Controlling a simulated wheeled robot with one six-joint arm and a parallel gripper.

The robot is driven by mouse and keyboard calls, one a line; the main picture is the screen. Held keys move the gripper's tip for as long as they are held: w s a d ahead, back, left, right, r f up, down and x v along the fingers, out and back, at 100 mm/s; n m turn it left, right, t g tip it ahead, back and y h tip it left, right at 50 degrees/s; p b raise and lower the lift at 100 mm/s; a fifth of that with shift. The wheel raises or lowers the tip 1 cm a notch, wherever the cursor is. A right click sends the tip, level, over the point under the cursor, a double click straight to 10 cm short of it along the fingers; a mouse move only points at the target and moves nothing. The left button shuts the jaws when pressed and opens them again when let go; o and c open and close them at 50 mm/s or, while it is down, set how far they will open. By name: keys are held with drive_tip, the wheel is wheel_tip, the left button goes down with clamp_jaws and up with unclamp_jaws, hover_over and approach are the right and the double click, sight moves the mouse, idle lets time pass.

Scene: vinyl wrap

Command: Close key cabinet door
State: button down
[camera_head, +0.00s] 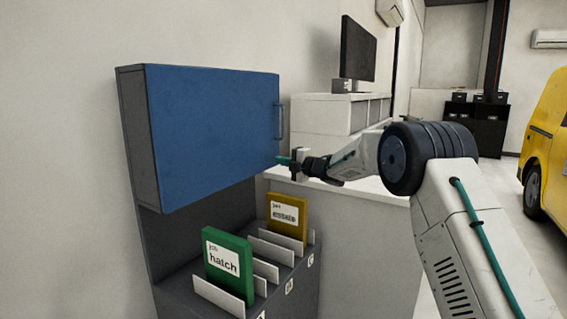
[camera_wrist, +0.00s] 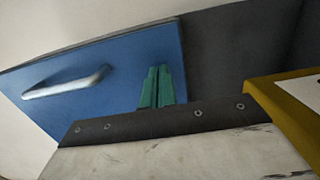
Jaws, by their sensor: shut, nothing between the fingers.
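The blue key cabinet door (camera_head: 212,130) covers the front of the dark grey cabinet (camera_head: 138,135) on the wall. No gap shows along its left edge, but its right edge does not show whether it is fully closed. Its handle (camera_head: 280,121) is at the right edge and shows silver in the wrist view (camera_wrist: 68,83). My gripper (camera_head: 284,160) is at the door's lower right corner, below the handle. Its green fingertips (camera_wrist: 157,88) are together, empty, and overlap the blue door (camera_wrist: 115,70) in the wrist view. Whether they touch it is unclear.
Below the cabinet, a grey rack (camera_head: 190,300) holds a green "hatch" folder (camera_head: 229,265) and a yellow folder (camera_head: 287,218) between white dividers. A white counter (camera_head: 350,235) stands behind my arm, with a monitor (camera_head: 357,50) beyond. A yellow vehicle (camera_head: 548,150) is at far right.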

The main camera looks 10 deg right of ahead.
drive_tip(key=w+d+v, duration=0.1)
drive_tip(key=w+v, duration=0.1)
drive_tip(key=v, duration=1)
drive_tip(key=s+d+f+m+t+h, duration=0.1)
drive_tip(key=d+f+m+h, duration=0.7)
drive_tip(key=d+m+h, duration=0.25)
drive_tip(key=s+d+m+g+h, duration=0.45)
drive_tip(key=s+m, duration=0.45)
drive_tip(key=s, duration=0.6)
drive_tip(key=s+a+m+g, duration=0.2)
drive_tip(key=s+a, duration=0.1)
drive_tip(key=s, duration=1.2)
drive_tip(key=s+a+r+m+g+y, duration=0.1)
drive_tip(key=s+a+m+g, duration=0.2)
drive_tip(key=s, duration=1.3)
drive_tip(key=s+a+r+m+g, duration=0.1)
drive_tip(key=s+a+m+g, duration=0.1)
drive_tip(key=s, duration=1.4)
drive_tip(key=shift+a+m+y, duration=0.4)
drive_tip(key=shift+a+m, duration=0.05)
drive_tip(key=shift+a, duration=0.2)
